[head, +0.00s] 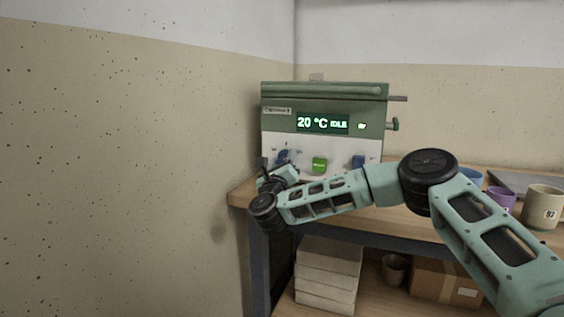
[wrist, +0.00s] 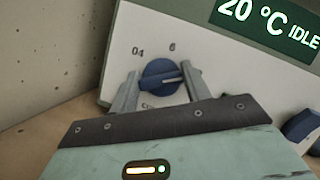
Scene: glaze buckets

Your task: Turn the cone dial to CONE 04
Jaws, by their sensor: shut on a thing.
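The cone dial (wrist: 160,74) is a round blue knob on the white lower panel of the kiln controller (head: 325,90). It also shows in the head view (head: 284,155), partly behind my gripper. In the wrist view its white pointer line points right, toward the right finger, away from the printed 04 (wrist: 137,52) at upper left and the 6 (wrist: 172,47) at the top. Any mark to the right is hidden by the finger. The lettering below the dial is partly covered. My gripper (wrist: 160,71) is shut on the dial, one finger on each side; it shows in the head view (head: 279,170).
The display (head: 322,123) reads 20 °C IDLE. A green button (head: 319,164) and another blue knob (head: 358,161) sit right of the dial. A wall (head: 130,150) stands close on the left. Cups, including a beige mug (head: 541,206), stand on the bench at right.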

